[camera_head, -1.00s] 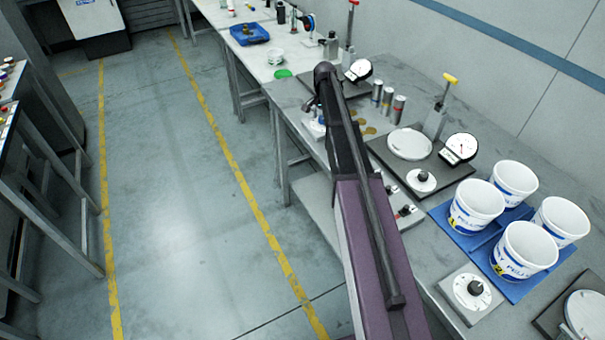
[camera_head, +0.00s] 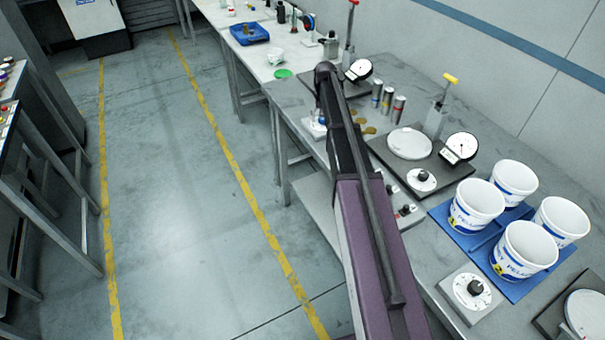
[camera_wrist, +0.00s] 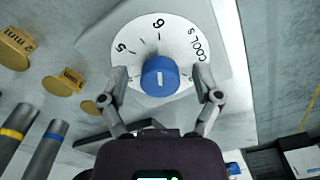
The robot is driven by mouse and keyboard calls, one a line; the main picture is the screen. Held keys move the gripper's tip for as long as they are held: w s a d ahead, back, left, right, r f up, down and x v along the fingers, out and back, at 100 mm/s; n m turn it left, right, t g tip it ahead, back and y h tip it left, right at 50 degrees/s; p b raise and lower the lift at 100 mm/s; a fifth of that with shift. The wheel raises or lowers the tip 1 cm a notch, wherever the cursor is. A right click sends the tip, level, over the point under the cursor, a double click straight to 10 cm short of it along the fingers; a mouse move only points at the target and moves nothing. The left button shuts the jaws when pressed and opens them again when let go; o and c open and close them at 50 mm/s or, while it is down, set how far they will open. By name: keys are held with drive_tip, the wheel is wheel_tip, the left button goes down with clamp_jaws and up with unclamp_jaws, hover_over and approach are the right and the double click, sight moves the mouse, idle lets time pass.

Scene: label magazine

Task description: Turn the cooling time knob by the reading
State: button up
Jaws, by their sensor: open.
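The cooling time knob (camera_wrist: 160,77) is a blue round knob with a white mark on top, in the middle of the wrist view. It sits on a white dial (camera_wrist: 133,55) printed with 5, 6 and "COOL S". My gripper (camera_wrist: 160,74) is open, with one finger on each side of the knob and gaps showing between them. In the head view my gripper is mostly hidden behind my arm, and a bit of the dial's plate (camera_head: 315,127) shows beside it. Two dial gauges, a far one (camera_head: 358,70) and a nearer one (camera_head: 460,147), stand on the bench; their readings are too small to tell.
Brass discs (camera_wrist: 57,86) and metal cylinders with coloured bands (camera_wrist: 40,150) lie close left of the dial in the wrist view. Other dials with black knobs (camera_head: 422,176) (camera_head: 474,287) and white buckets (camera_head: 477,205) on a blue tray (camera_head: 462,237) stand nearer on the bench.

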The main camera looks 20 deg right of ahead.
drive_tip(key=n, duration=1.2)
drive_tip(key=shift+d, duration=0.1)
wheel_tip(320, 180, up, 14)
drive_tip(key=p, duration=1.4)
drive_tip(key=s+a+f+m+b, duration=0.2)
drive_tip(key=s+a+f+b, duration=0.2)
drive_tip(key=s, duration=0.4)
drive_tip(key=s+a+f+m+b, duration=0.2)
drive_tip(key=s+a+f+b, duration=0.2)
drive_tip(key=s, duration=0.5)
drive_tip(key=s+a+f+m+b, duration=0.2)
drive_tip(key=s+a+f+b, duration=0.2)
drive_tip(key=s+a, duration=0.3)
drive_tip(key=shift+s+a+m, duration=0.25)
drive_tip(key=shift+s+m, duration=0.15)
drive_tip(key=shift+s, duration=0.75)
drive_tip(key=s+a+m, duration=0.1)
drive_tip(key=s+a, duration=0.1)
drive_tip(key=s, duration=0.4)
drive_tip(key=shift+a+m, duration=0.15)
drive_tip(key=shift+m, duration=0.15)
